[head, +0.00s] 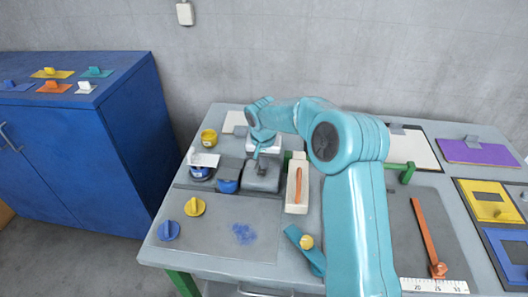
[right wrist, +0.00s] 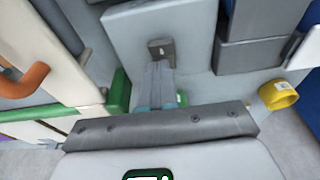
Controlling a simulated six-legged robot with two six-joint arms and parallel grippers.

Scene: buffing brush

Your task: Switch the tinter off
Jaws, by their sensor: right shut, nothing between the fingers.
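A grey box-like machine (head: 262,176), which I take to be the tinter, stands at the back left of the table. Its pale grey face (right wrist: 120,25) fills the upper middle of the right wrist view. A small dark switch-like piece (right wrist: 160,46) stands on that face. My right gripper (head: 258,154) is over the machine in the head view. In the right wrist view its shut, empty fingers (right wrist: 158,74) point at the small piece; whether they touch it I cannot tell. The switch's position is unclear. My left gripper is out of view.
A blue pot (head: 228,185) stands left of the machine, and a yellow pot (head: 208,138) behind. A cream tray (head: 297,207) with an orange stick is close on the right. Yellow and blue knobbed pieces lie on the grey mat (head: 215,235) in front.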

